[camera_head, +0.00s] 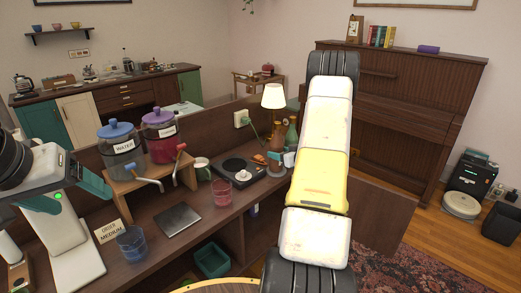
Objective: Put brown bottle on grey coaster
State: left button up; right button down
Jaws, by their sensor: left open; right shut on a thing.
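The grey coaster (178,220) is a flat square lying bare on the wooden counter. The brown bottle (275,163) is small in view at the counter's right end, partly covered by my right gripper (284,159). My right gripper is shut on it; whether its base touches the counter I cannot tell. My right arm hides much of what lies behind it. My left gripper (55,198) is open and empty at the left edge, left of the coaster and apart from it.
Water and juice dispensers (161,136) stand on a wooden riser behind the coaster. A blue glass (131,244) and a sign (108,231) are to its left. A pink glass (221,193) and a black hot plate (240,171) lie between coaster and bottle. A green bottle (291,134) stands behind.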

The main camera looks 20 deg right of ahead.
jog(key=c, duration=0.6)
grip_release()
jog(key=shift+f, duration=0.15)
jog(key=shift+o, duration=0.2)
jog(key=shift+r, duration=0.25)
jog(key=v, duration=1.1)
jog(key=a+r+m+g+h, duration=0.1)
jog(key=a+r+h, duration=0.25)
jog(key=r, duration=0.55)
jog(key=a+r+m+g+h, duration=0.1)
jog(key=a+r+g+h, duration=0.1)
jog(key=a+r, duration=0.5)
jog(key=s+a+r+g+y, duration=0.2)
jog(key=s+a, duration=0.8)
jog(key=s, duration=0.2)
jog(key=s+a+r+g+y, duration=0.1)
jog(key=s+a+g+y, duration=0.2)
jog(key=s+a, duration=0.7)
jog(key=s, duration=0.2)
jog(key=shift+s+r, duration=0.4)
